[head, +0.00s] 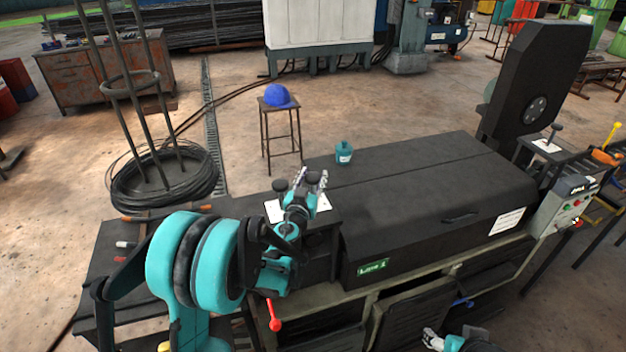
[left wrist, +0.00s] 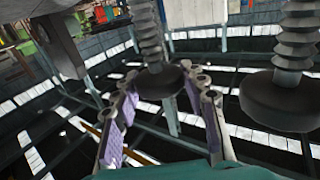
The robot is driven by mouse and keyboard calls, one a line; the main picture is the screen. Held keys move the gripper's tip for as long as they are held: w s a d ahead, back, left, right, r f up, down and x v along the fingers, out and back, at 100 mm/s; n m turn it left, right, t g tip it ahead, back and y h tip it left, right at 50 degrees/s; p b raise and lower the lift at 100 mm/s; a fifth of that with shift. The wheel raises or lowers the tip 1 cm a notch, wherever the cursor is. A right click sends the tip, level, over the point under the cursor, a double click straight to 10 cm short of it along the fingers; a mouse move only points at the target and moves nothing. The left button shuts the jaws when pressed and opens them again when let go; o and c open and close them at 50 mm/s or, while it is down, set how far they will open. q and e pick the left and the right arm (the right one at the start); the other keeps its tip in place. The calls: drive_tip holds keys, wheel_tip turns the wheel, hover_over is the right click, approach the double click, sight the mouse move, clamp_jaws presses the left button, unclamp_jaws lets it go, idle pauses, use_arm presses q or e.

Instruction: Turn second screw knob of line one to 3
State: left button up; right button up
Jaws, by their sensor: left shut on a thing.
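Two dark screw knobs stand on the left end of the Line 1 machine. The left knob (head: 280,185) is free in the head view. My left gripper (head: 311,181) is at the other knob (head: 313,177), with a finger on either side. In the left wrist view that knob (left wrist: 158,82) sits between the fingers of my left gripper (left wrist: 166,108), its ribbed screw rising behind. The other knob (left wrist: 286,102) stands apart at the right. The gripper is shut on its knob. My right gripper (head: 432,340) shows partly at the bottom edge; its opening is unclear.
White cards lie by the knobs; one card (head: 273,210) is at the left. The green Line 1 label (head: 374,267) is on the machine's front. A teal bottle (head: 344,152) stands on the black cover (head: 420,190). Another knob (head: 556,128) is at the far right end.

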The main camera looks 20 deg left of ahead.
use_arm(q)
drive_tip(key=shift+m+h, duration=1.1)
drive_tip(key=shift+h, duration=0.7)
drive_tip(key=shift+w, duration=0.1)
drive_tip(key=o, duration=1.2)
